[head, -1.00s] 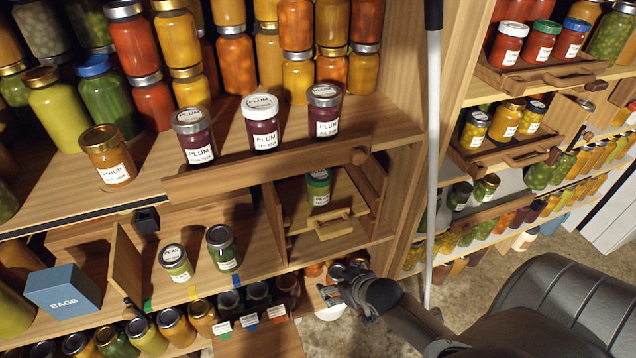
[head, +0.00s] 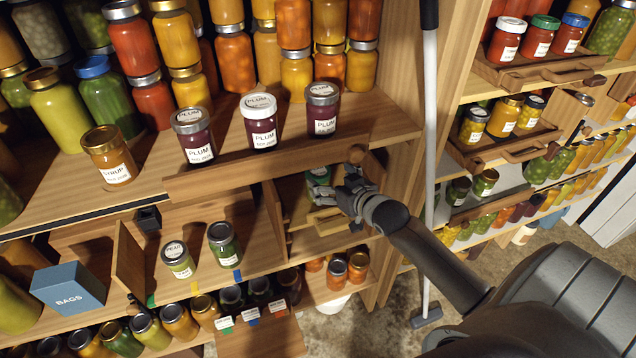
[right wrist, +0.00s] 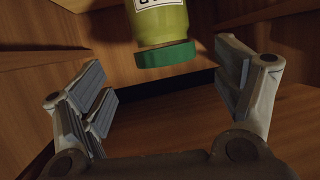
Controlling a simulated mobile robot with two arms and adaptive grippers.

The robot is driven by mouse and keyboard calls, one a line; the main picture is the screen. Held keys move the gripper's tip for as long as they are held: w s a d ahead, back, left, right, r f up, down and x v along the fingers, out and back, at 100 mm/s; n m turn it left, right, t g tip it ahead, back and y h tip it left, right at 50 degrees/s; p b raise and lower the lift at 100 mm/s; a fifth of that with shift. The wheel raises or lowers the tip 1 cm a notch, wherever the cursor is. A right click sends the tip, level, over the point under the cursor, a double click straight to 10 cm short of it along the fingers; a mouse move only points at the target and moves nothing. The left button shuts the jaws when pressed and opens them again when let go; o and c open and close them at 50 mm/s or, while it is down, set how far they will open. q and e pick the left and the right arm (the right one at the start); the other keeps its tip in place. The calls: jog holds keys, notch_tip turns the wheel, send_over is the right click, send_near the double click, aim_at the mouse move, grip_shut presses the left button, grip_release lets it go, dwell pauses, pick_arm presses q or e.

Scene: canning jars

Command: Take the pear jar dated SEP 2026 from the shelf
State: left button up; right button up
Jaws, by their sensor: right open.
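A green-lidded jar (head: 317,173) stands in the small cubby under the plum shelf, partly hidden by my right gripper (head: 337,192). In the right wrist view this jar (right wrist: 162,22) appears inverted, with yellow-green contents, a green lid and a cropped label. It lies ahead of and between my open right fingers (right wrist: 165,85), apart from them. A pear jar (head: 178,260) with PEAR on its lid stands on the lower left shelf beside a dark-lidded green jar (head: 224,244). I cannot read the dates. My left gripper is not in view.
Wooden cubby walls bound my right gripper closely, with a handled tray (head: 330,222) below it. Several plum jars (head: 262,122) stand above behind a wooden front rail (head: 235,180). A blue BAGS box (head: 68,287) is at the left. A pale pole (head: 430,130) stands to the right.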

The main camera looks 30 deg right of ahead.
aim_at(324, 176)
jog(key=shift+w+f, duration=0.2)
jog(key=shift+w, duration=1)
jog(key=x, duration=0.2)
jog(key=p+x, duration=0.1)
jog(key=x, duration=0.1)
jog(key=shift+a+f, duration=0.15)
jog(key=shift+a, duration=0.05)
jog(key=shift+s, duration=0.1)
jog(key=c, duration=1.3)
jog(key=shift+c, duration=0.5)
